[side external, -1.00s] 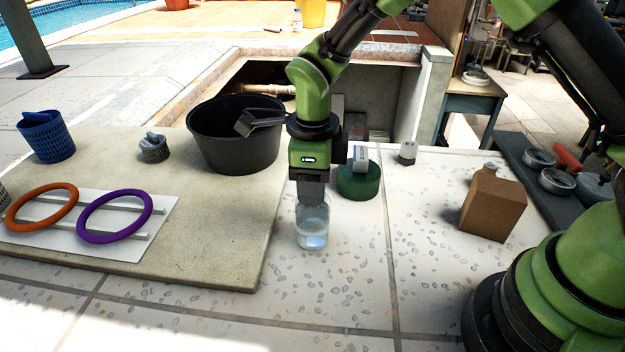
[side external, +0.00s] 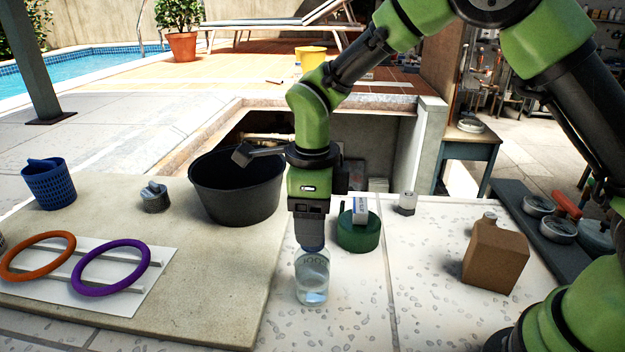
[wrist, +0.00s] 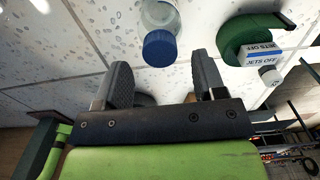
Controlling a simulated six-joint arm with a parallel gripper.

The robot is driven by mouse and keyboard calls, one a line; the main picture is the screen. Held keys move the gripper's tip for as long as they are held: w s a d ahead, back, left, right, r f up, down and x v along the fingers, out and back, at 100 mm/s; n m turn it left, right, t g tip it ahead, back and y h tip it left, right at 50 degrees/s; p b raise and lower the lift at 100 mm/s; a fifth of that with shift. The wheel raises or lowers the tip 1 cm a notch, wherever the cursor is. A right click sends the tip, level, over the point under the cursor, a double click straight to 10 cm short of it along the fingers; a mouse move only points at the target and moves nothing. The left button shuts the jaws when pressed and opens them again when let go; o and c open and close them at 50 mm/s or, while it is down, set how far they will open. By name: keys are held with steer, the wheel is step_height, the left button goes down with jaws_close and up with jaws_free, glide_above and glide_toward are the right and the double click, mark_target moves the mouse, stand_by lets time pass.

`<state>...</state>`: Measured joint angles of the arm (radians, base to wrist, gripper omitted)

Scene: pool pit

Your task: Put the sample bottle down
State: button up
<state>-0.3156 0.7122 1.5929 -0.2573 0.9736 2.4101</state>
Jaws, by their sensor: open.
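The sample bottle (side external: 312,279) is clear with a blue cap and stands upright on the pale stone tiles, right of the stone slab's edge. In the wrist view its blue cap (wrist: 160,48) shows ahead of the fingertips, in the gap between them. My gripper (side external: 311,240) is above the bottle in the side view. Its two fingers (wrist: 164,66) are apart with nothing between them. The lower part of the bottle is partly cut off at the top of the wrist view.
A green round object (side external: 358,236) with a "JETS OFF" tag (wrist: 262,54) sits close behind and right of the bottle. A black bucket (side external: 235,205) stands left. Bare tile lies between the bottle and the box.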

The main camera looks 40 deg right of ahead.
step_height(320, 180, up, 8)
steer(key=shift+r, duration=0.2)
steer(key=s+d+r+n+t+y, duration=0.25)
steer(key=s+d+r+n, duration=0.25)
steer(key=s+r+n, duration=0.5)
steer(key=s+d+f+n+t, duration=0.1)
steer(key=s+d+n+t, duration=0.2)
steer(key=s+n, duration=0.6)
steer(key=n+t, duration=0.1)
steer(key=n, duration=0.3)
steer(key=shift+s+d+f+t, duration=0.15)
steer(key=shift+f+t, duration=0.2)
steer(key=shift+f, duration=0.05)
